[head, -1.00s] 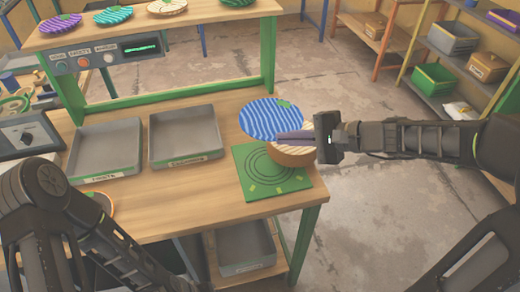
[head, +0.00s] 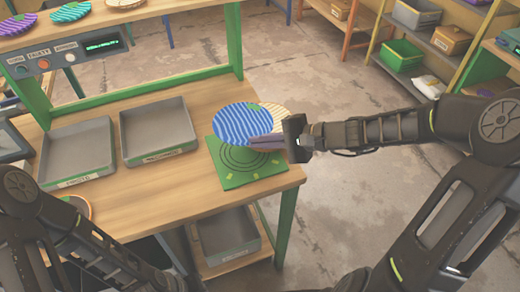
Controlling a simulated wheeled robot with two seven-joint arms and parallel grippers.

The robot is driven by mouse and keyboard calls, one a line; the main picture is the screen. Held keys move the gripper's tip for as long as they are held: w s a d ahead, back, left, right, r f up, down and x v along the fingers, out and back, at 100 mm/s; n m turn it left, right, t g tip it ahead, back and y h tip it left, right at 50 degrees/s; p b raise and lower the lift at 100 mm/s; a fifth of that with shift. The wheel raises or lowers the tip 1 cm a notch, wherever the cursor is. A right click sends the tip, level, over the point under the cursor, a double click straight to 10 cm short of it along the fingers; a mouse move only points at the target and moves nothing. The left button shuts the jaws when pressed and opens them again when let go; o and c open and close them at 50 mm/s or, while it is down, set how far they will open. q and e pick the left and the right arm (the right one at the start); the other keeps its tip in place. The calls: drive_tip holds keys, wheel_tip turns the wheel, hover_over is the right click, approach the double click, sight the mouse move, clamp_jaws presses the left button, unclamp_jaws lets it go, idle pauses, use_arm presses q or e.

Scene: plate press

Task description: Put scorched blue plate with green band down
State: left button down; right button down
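The blue plate (head: 238,123) has wavy light stripes and a small green patch at its far rim. It appears above the far part of the green mat with dark rings (head: 229,176). My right gripper (head: 266,142) has its fingers close together at the plate's near right rim and holds it. The plate hides part of the mat, and I cannot tell whether they touch. My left arm is at the lower left; its gripper is out of view.
A cream striped round piece (head: 279,117) shows partly behind the blue plate. Two grey trays (head: 74,152) (head: 158,132) stand to the left on the wooden table (head: 150,205). Another grey tray (head: 228,236) is on the lower shelf. Bare table lies in front of the trays.

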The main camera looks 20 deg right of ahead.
wheel_tip(320, 180, down, 4)
drive_tip(key=shift+r, duration=0.15)
drive_tip(key=c, duration=2)
unclamp_jaws()
drive_tip(key=shift+o, duration=0.2)
drive_tip(key=b+v, duration=0.1)
drive_tip(key=v, duration=1.1)
drive_tip(key=shift+b, duration=0.3)
